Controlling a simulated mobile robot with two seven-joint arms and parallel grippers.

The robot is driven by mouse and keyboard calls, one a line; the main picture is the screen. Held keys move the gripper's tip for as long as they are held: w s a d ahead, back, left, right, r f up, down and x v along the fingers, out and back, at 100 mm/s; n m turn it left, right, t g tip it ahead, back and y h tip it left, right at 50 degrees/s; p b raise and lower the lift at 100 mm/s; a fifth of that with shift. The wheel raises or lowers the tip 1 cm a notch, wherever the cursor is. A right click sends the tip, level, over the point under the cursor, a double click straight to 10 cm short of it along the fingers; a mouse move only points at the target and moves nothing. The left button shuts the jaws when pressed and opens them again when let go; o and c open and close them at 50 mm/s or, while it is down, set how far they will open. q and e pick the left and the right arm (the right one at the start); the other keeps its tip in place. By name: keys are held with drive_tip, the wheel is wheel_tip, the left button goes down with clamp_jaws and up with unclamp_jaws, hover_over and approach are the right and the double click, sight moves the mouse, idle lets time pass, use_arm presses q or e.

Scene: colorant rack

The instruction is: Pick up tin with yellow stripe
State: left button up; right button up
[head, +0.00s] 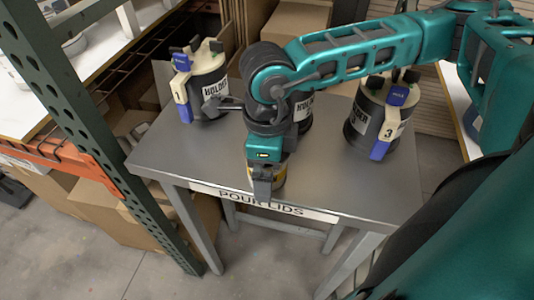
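A small dark tin with a yellow stripe (281,178) stands near the front edge of the grey metal table (345,188). It is mostly hidden behind my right gripper (262,190), so only slivers show beside the fingers. My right arm comes in from the right, and its gripper points down at the tin. Whether the fingers are closed on the tin or only around it cannot be told. My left gripper is not in view.
A holder marked 1 (210,85) stands at the table's back left and one marked 3 (366,122) at the right. Another holder (303,112) is partly behind my arm. A "POUR LIDS" label (262,204) marks the front edge. A green perforated post (92,135) rises at left.

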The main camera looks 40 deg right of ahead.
drive_tip(key=shift+c, duration=0.3)
drive_tip(key=c, duration=1.7)
drive_tip(key=shift+o, duration=0.2)
drive_tip(key=shift+r, duration=0.3)
wheel_tip(320, 180, up, 19)
drive_tip(key=shift+r+p, duration=0.2)
drive_tip(key=shift+p, duration=0.15)
drive_tip(key=shift+a, duration=0.15)
